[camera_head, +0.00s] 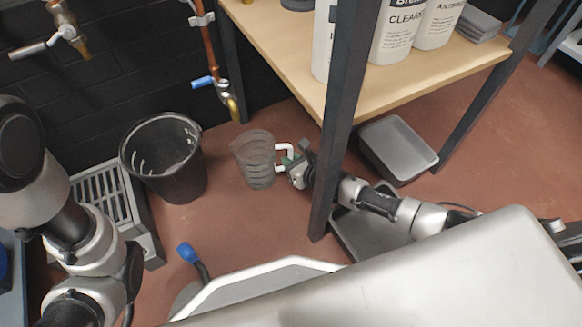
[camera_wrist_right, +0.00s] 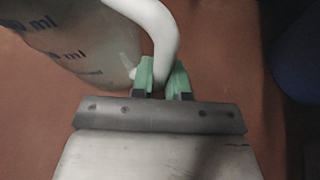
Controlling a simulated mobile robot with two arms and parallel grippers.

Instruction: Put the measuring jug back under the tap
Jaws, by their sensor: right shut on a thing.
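The measuring jug (camera_head: 254,160) is clear grey with a white handle (camera_head: 284,152) on its right side. It looks upright, low over the red floor; I cannot tell if it touches the floor. My right gripper (camera_head: 290,165) is shut on the handle. In the right wrist view the green fingertips (camera_wrist_right: 163,78) close on the white handle, and the jug (camera_wrist_right: 70,50) with its ml marks is at the upper left. A brass tap (camera_head: 231,104) with a blue lever ends the copper pipe, behind and slightly left of the jug. My left gripper is not in view.
A black bucket (camera_head: 168,160) stands left of the jug, beside a floor drain grate (camera_head: 104,196). A wooden shelf table (camera_head: 285,68) with a dark leg (camera_head: 343,120) stands right of the jug. Grey trays (camera_head: 398,150) lie below. Another tap (camera_head: 70,35) is on the wall.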

